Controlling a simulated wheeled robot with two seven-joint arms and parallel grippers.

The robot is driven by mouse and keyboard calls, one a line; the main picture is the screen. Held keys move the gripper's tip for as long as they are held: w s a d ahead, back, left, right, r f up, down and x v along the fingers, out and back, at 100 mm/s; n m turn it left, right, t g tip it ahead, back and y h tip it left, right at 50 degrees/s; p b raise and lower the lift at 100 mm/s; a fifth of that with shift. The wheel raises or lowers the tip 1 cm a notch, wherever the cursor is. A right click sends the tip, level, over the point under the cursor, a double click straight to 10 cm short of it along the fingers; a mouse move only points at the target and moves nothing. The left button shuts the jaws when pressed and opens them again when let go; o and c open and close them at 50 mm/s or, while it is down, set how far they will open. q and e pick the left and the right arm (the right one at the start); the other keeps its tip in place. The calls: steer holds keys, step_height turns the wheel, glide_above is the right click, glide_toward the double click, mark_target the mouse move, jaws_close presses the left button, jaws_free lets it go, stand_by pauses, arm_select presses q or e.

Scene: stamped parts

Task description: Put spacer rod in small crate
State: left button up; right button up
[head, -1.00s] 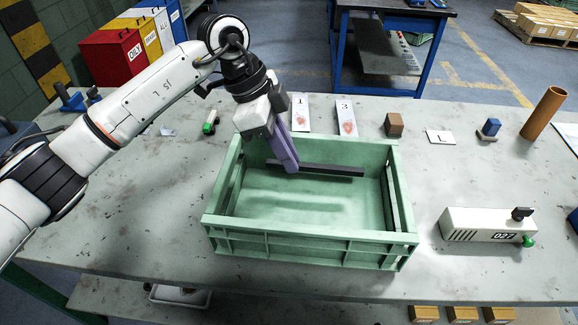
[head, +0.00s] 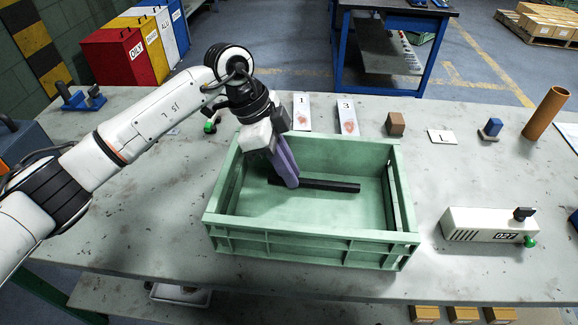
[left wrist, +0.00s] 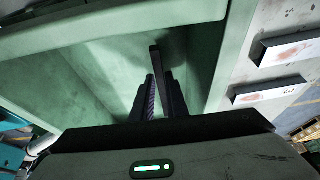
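The spacer rod (head: 330,186) is a long black bar, inside the green small crate (head: 310,250), low over its floor and roughly level. My left gripper (head: 291,183), with purple fingers, reaches down into the crate and is shut on the rod near its left end. In the left wrist view, the rod (left wrist: 156,62) shows beyond the two dark fingers (left wrist: 161,100), seen nearly end-on against the crate's green inside. I cannot tell whether the rod touches the floor. My right gripper is not in view.
Two numbered white plates (head: 347,115), a brown block (head: 395,124) and a blue-topped part (head: 490,129) lie behind the crate. An orange tube (head: 546,113) stands at the back right. A white box marked 027 (head: 487,225) sits right of the crate.

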arm_select(q)
steer(key=o, duration=0.3)
steer(key=shift+r, duration=0.15)
steer(key=v, duration=1.3)
steer(key=shift+d, duration=0.25)
